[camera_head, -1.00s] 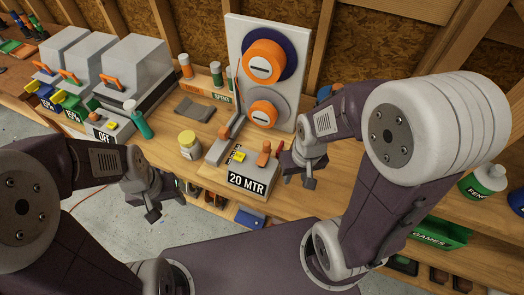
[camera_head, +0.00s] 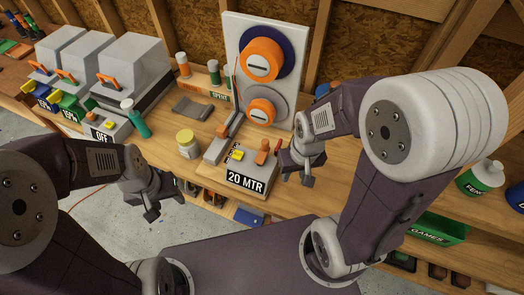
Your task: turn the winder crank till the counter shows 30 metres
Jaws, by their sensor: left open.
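The winder has an upright pale board (camera_head: 236,75) with two orange-hubbed spools, a dark blue upper spool (camera_head: 262,55) and a grey lower spool (camera_head: 264,107). In front is its counter box (camera_head: 246,179), reading 20 MTR. An orange knob (camera_head: 262,153) and a red handle (camera_head: 278,147) stand at the box's right end; I cannot tell which is the crank. My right gripper (camera_head: 296,177) is just right of them, pointing down; whether it touches the handle or is shut on anything is unclear. My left gripper (camera_head: 143,206) is open and empty, left of the box over the bench's front edge.
A yellow-lidded jar (camera_head: 187,144) stands left of the winder, with a grey tray (camera_head: 193,109) behind it. Several grey machines with orange handles (camera_head: 133,66) and a green bottle (camera_head: 138,119) are further left. A green box marked GAMES (camera_head: 436,229) is at right.

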